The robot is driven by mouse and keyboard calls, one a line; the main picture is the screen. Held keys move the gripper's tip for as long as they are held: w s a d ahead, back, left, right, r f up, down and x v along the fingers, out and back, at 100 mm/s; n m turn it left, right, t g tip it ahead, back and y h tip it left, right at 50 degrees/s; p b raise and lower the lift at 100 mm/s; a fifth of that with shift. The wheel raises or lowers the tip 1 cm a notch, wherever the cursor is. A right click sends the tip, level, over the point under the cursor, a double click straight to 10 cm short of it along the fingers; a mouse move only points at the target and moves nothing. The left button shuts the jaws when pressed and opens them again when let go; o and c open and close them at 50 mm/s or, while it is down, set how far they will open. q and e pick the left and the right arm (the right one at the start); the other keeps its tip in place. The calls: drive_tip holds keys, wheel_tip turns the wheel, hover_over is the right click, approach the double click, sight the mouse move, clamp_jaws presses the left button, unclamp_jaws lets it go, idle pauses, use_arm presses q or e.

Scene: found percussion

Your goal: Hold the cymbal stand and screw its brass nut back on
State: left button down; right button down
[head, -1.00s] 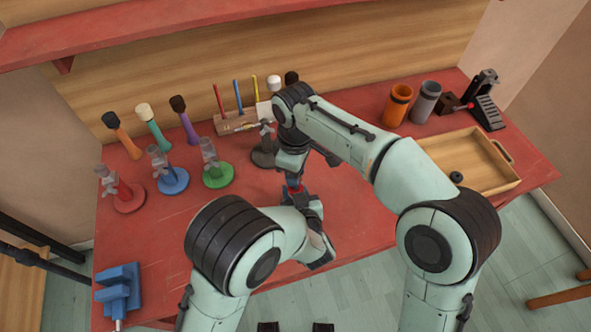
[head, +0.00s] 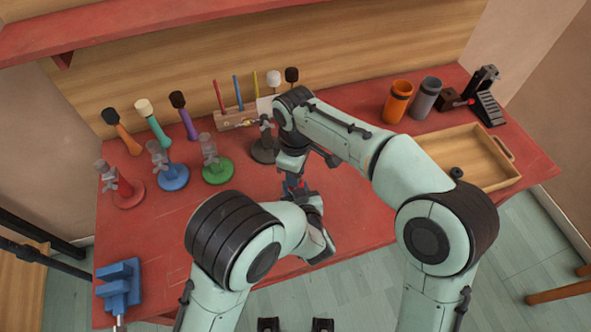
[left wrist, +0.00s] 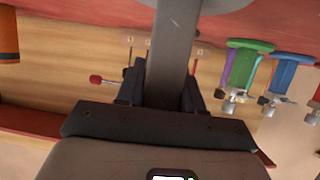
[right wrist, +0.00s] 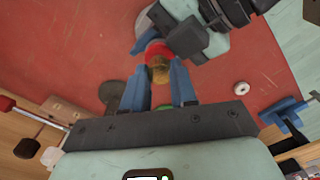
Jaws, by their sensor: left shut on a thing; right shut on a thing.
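The brass nut (right wrist: 160,70) sits between the blue fingers of my right gripper (right wrist: 158,78), which is shut on it. A red collar (right wrist: 154,50) shows just beyond the nut; the thread is hidden. My left gripper (left wrist: 168,85) is shut on a grey post, the cymbal stand (left wrist: 174,40), which runs between its fingers. In the head view, my right gripper (head: 294,183) is directly above my left gripper, and the arms hide most of the stand. I cannot tell how far the nut is on.
Red, blue (head: 172,178), green (head: 218,172) and dark (head: 265,152) bases stand at the left and back. A mallet rack (head: 235,118) is behind. A blue vise (head: 120,285) is front left; a wooden tray (head: 480,185) is right. The left middle tabletop is clear.

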drive_tip(key=shift+f, duration=0.55)
